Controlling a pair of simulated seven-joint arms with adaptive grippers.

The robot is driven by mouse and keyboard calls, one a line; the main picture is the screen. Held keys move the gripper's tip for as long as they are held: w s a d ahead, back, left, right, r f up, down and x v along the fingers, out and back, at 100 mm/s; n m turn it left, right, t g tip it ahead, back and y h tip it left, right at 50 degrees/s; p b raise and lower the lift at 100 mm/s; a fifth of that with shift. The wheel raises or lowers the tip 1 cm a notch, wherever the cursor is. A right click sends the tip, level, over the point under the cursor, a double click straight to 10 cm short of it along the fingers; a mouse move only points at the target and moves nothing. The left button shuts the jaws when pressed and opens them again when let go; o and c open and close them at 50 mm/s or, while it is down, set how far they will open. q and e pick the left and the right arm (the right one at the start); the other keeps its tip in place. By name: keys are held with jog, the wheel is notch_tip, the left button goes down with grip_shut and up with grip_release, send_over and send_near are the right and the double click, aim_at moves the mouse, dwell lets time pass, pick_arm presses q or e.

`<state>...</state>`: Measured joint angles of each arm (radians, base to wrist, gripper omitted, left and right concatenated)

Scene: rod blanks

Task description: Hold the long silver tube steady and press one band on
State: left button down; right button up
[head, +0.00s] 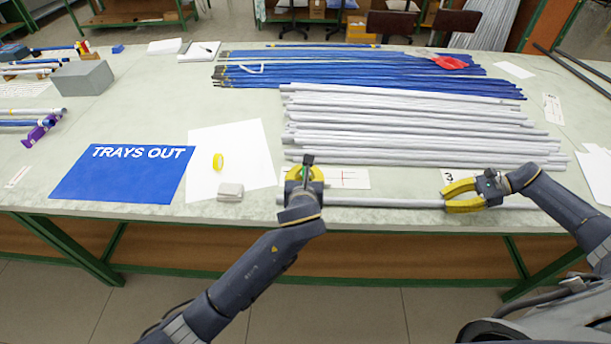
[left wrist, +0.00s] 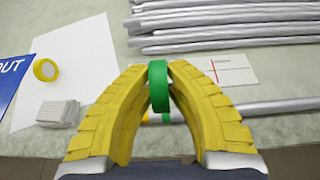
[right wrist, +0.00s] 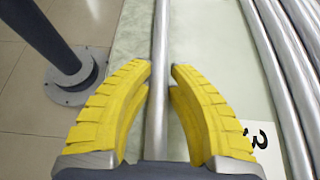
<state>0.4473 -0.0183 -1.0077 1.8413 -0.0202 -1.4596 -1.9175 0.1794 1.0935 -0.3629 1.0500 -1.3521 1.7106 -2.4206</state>
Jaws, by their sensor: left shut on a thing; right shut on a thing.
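The long silver tube (head: 385,202) lies along the table's front edge, its left part behind my left gripper. My right gripper (head: 446,196) is shut on the tube right of its middle; in the right wrist view the tube (right wrist: 159,70) runs between the yellow fingers. My left gripper (head: 304,172) is shut on a green band (left wrist: 158,85), held between its fingertips near the tube's left end. In the left wrist view the band's lower edge overlaps yellow and green marks near the tube (left wrist: 265,107). I cannot tell whether the band touches the tube.
Several silver tubes (head: 410,125) lie behind, with blue tubes (head: 350,72) beyond. A yellow tape roll (head: 218,162) lies on white paper (head: 240,140), near a small whitish block (head: 230,191). A blue "TRAYS OUT" mat (head: 120,178) is at left. A card with red lines (head: 347,178) lies behind the tube.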

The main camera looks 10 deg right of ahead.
dwell(0.4)
jog(key=o, duration=1)
jog(key=shift+c, duration=0.2)
